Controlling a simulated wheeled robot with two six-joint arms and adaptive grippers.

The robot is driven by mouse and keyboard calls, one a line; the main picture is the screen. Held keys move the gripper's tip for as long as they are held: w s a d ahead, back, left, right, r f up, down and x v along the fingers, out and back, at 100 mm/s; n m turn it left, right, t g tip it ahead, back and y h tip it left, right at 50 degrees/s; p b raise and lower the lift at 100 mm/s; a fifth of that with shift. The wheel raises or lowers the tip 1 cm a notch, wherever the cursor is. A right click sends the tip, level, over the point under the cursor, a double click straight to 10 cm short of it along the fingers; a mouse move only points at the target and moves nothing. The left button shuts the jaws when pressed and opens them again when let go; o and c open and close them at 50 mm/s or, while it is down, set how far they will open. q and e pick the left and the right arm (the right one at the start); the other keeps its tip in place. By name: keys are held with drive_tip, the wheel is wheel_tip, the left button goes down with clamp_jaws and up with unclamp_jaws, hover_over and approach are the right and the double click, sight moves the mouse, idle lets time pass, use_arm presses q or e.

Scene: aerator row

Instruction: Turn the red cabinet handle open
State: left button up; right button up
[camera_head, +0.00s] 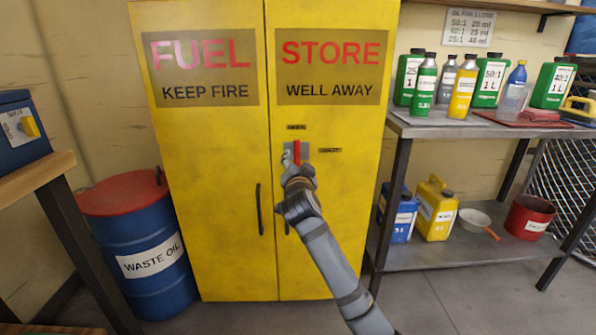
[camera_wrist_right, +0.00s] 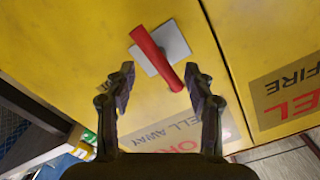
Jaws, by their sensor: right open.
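The yellow fuel cabinet (camera_head: 215,160) stands shut, its two doors meeting along a middle seam. The red handle (camera_head: 296,151) stands upright on a grey plate on the right door. In the right wrist view the red handle (camera_wrist_right: 156,58) runs slantwise across its plate (camera_wrist_right: 175,38). My right gripper (camera_head: 298,174) is just in front of the handle in the head view and hides its lower part. In the wrist view my right gripper (camera_wrist_right: 159,68) is open, with one finger on each side of the handle's end; contact cannot be told. My left gripper is not in view.
A blue waste oil drum (camera_head: 140,250) with a red lid stands left of the cabinet. A metal shelf (camera_head: 440,130) with bottles and cans stands close on the right. Black pull bars (camera_head: 260,210) sit lower on the doors. The floor before the cabinet looks clear.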

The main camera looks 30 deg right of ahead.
drive_tip(key=v, duration=0.8)
drive_tip(key=shift+w, duration=0.1)
